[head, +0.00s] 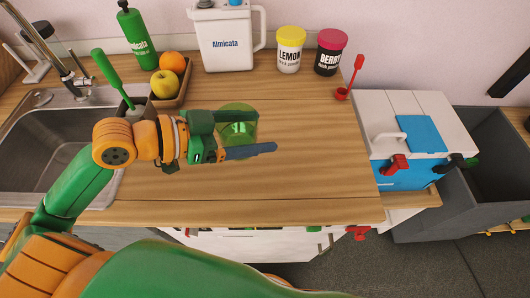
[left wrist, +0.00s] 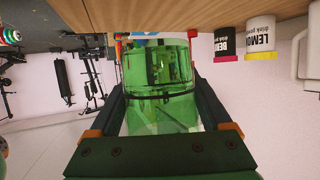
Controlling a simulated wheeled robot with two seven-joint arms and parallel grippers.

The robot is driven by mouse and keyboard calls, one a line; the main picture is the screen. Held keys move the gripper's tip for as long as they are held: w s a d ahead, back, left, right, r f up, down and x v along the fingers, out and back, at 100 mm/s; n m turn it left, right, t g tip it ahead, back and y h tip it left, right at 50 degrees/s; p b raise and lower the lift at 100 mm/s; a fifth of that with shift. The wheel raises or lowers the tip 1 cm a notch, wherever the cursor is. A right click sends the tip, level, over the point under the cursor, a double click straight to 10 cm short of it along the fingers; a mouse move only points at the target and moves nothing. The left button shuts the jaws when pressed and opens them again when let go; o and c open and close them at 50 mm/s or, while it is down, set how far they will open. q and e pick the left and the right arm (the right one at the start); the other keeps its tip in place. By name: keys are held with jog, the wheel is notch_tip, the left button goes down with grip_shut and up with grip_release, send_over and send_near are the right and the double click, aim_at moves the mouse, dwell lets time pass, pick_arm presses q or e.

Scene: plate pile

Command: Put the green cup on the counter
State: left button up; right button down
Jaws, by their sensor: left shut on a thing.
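The green cup (head: 239,132) is see-through and sits between the fingers of my left gripper (head: 258,133) in the head view, over the middle of the wooden counter (head: 310,165). In the left wrist view the cup (left wrist: 158,85) fills the space between the two dark fingers of the left gripper (left wrist: 157,75), which is shut on it. The wrist picture is upside down, with the counter (left wrist: 200,14) along the top. I cannot tell whether the cup touches the counter. My right gripper is not in view.
A sink (head: 55,140) lies left. Along the back stand a green bottle (head: 137,40), a fruit tray (head: 172,100), a white jug (head: 225,42), and yellow-lidded (head: 290,50) and berry jars (head: 329,52). A red spoon (head: 350,78) lies right.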

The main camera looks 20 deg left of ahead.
pick_arm(q)
jog(key=shift+w+f, duration=0.3)
jog(key=shift+f, duration=0.2)
jog(key=w+f, duration=0.2)
jog(key=w+d+f, duration=0.1)
jog(key=w+f, duration=0.1)
jog(key=f, duration=0.1)
jog(key=shift+w, duration=0.25)
notch_tip(320, 180, down, 3)
jog(key=shift+r, duration=0.15)
jog(key=shift+s+f, duration=0.1)
jog(key=shift+f, duration=0.25)
jog(key=o, duration=1.3)
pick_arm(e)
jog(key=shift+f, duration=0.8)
